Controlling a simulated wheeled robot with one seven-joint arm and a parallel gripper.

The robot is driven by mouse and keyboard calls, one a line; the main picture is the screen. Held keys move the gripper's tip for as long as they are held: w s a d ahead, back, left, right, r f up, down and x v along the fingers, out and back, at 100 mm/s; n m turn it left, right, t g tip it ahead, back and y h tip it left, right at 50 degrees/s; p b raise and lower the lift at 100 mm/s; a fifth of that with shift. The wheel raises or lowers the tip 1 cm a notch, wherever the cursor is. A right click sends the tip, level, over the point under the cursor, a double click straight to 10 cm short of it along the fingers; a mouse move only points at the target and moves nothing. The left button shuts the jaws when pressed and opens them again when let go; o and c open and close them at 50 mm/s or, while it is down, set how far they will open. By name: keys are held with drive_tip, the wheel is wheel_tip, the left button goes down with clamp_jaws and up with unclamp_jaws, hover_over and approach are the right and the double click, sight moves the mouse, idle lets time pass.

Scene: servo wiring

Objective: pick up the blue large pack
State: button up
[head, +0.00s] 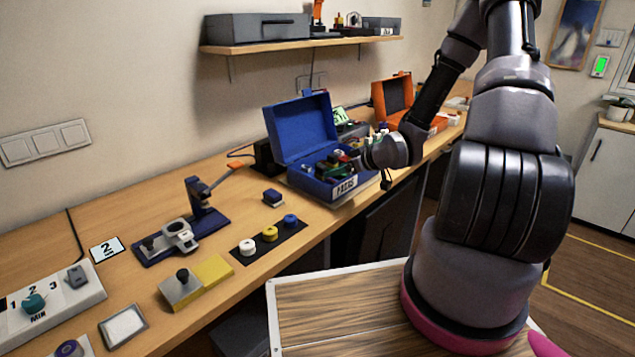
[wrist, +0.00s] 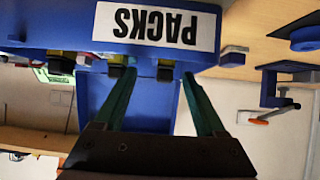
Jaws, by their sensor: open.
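The open blue box (head: 292,127) labelled PACKS stands on the bench, its lid raised at the back. It holds several small packs in mixed dark, red and green colours. I cannot single out a blue large pack among them. My gripper (head: 358,166) is at the right side of the box, over its opening. The box's front wall (wrist: 50,22) and label fill the top there, hiding most of the contents.
A small dark blue block (head: 273,197) lies on the bench left of the box. A black strip with white, yellow and blue round pieces (head: 269,234) is in front. An orange case (head: 392,97) stands open behind. A blue press-like stand (head: 205,212) is further left.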

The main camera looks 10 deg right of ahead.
sight(311, 173)
drive_tip(key=shift+w+a+f+y, duration=0.1)
drive_tip(key=shift+a+f+y, duration=0.15)
drive_tip(key=shift+a, duration=0.2)
drive_tip(key=x, duration=0.5)
drive_tip(key=shift+w+a+r, duration=0.1)
drive_tip(key=shift+w, duration=0.1)
drive_tip(key=shift+r+x, duration=0.15)
drive_tip(key=shift+x, duration=1.15)
drive_tip(key=shift+r+x, duration=0.2)
drive_tip(key=shift+x, duration=1.15)
drive_tip(key=shift+w+a+t, duration=0.2)
drive_tip(key=shift+t, duration=0.1)
clamp_jaws()
